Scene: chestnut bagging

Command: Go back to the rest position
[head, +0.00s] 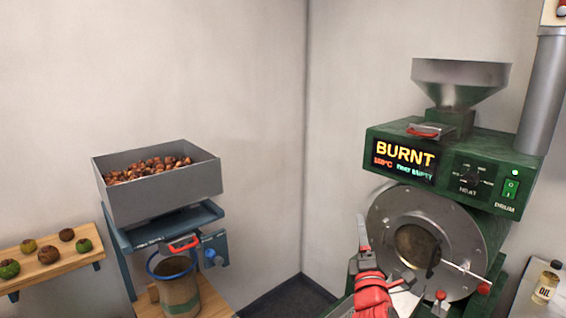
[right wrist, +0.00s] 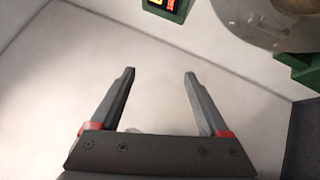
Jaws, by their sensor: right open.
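My right gripper (head: 367,258) is in front of the left side of the green roaster (head: 490,165), low in the head view. In the right wrist view its two dark fingers (right wrist: 159,73) stand apart with nothing between them. The roaster's round front (head: 455,232) is partly behind my right arm. Its lit display reads BURNT, with smaller text below that is hard to read. My left gripper is in neither view.
A grey bin of chestnuts (head: 155,199) sits on a blue stand (head: 130,240) above a blue-rimmed sack (head: 178,292). An oil bottle (head: 546,283) stands at right. Bare wall fills the middle.

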